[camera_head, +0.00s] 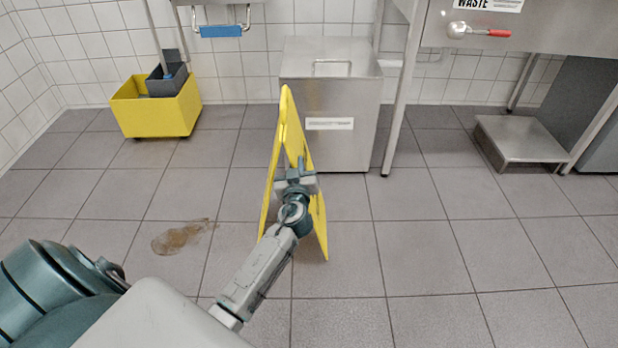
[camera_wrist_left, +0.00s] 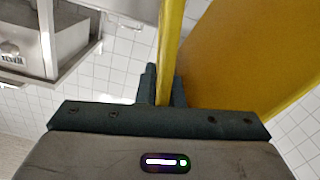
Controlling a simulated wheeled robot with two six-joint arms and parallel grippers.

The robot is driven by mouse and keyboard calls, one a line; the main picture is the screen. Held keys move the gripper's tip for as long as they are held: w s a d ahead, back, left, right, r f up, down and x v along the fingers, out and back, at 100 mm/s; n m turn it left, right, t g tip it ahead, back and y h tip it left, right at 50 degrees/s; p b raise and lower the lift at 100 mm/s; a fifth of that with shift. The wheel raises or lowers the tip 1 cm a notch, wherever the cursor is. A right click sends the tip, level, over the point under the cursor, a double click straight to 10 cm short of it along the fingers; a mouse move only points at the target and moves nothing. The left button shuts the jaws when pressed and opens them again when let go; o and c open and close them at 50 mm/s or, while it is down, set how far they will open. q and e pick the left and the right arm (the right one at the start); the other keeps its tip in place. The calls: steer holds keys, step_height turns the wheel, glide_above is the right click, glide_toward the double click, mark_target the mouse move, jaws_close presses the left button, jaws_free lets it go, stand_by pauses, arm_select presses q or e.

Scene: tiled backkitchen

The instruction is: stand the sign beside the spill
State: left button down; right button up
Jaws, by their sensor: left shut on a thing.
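The yellow folding sign (camera_head: 319,222) is upright in the head view, its two panels spread at the bottom. My left gripper (camera_head: 296,172) is shut on the sign, on an edge of one panel. In the left wrist view the yellow panel edge (camera_wrist_left: 171,45) runs between the fingers (camera_wrist_left: 162,88). I cannot tell whether the sign's feet touch the floor. The brown spill (camera_head: 182,237) lies on the grey tiles to the left of the sign, apart from it. My right gripper is not in view.
A yellow mop bucket (camera_head: 157,115) stands at the back left. A steel bin (camera_head: 345,150) stands behind the sign. The floor right of the sign is clear.

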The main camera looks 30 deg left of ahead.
arm_select(q)
steer(key=shift+w+d+f+b, duration=0.3)
steer(key=shift+d+f, duration=0.2)
steer(key=shift+f, duration=0.1)
steer(key=shift+w+d+f+b, duration=0.15)
steer(key=shift+d+f+b, duration=0.2)
steer(key=shift+d+f, duration=0.25)
steer(key=shift+w+d+f+b, duration=0.3)
steer(key=shift+d+f, duration=0.1)
steer(key=shift+f, duration=0.25)
steer(key=c, duration=1.6)
jaws_free()
steer(key=shift+s, duration=0.15)
steer(key=shift+o, duration=0.2)
steer(key=shift+d, duration=0.1)
